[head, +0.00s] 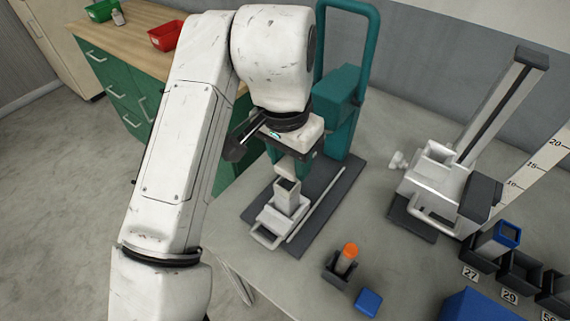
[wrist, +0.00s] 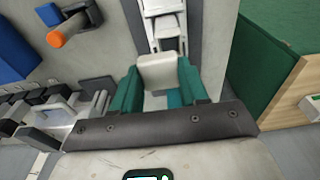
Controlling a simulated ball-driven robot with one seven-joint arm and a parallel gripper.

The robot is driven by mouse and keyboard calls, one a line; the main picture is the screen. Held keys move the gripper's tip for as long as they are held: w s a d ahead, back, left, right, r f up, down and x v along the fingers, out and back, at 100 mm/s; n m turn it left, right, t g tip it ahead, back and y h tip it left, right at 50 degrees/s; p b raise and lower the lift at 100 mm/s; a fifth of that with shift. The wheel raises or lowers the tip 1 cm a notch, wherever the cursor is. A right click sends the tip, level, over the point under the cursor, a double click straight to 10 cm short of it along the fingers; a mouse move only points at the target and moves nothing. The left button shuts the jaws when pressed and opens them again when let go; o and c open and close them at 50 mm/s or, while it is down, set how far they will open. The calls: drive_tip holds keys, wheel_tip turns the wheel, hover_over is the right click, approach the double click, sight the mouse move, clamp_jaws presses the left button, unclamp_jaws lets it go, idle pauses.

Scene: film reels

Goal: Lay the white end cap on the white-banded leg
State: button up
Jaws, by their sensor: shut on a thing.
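My gripper (head: 290,156) hangs above the dark base plate of the green press. In the wrist view its two green fingers (wrist: 158,88) are shut on a pale block, which I take as the white end cap (wrist: 160,70). The cap also shows under the gripper in the head view (head: 286,168). Just below it stands an upright pale square post with a dark opening at its top, likely the white-banded leg (head: 287,197). The cap looks apart from the post, with a small gap. The fingers hide part of the cap, and the band is hard to make out.
The green press (head: 341,100) rises close behind my gripper. An orange-topped cylinder (head: 348,256) stands in a dark holder, with a blue block (head: 368,302) beside it. A white-grey device (head: 440,185) and numbered dark bins (head: 520,268) are at right. The tabletop between is clear.

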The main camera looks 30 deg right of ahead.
sight(282, 161)
drive_tip(key=shift+w+d+f, duration=0.25)
drive_tip(key=shift+w+f, duration=0.65)
drive_tip(key=shift+f, duration=1.8)
drive_tip(key=shift+f, duration=0.15)
drive_tip(key=o, duration=1)
drive_tip(key=r, duration=0.4)
drive_tip(key=a+r, duration=0.1)
drive_tip(key=r, duration=0.7)
drive_tip(key=shift+s+a+r, duration=0.15)
drive_tip(key=shift+s, duration=0.1)
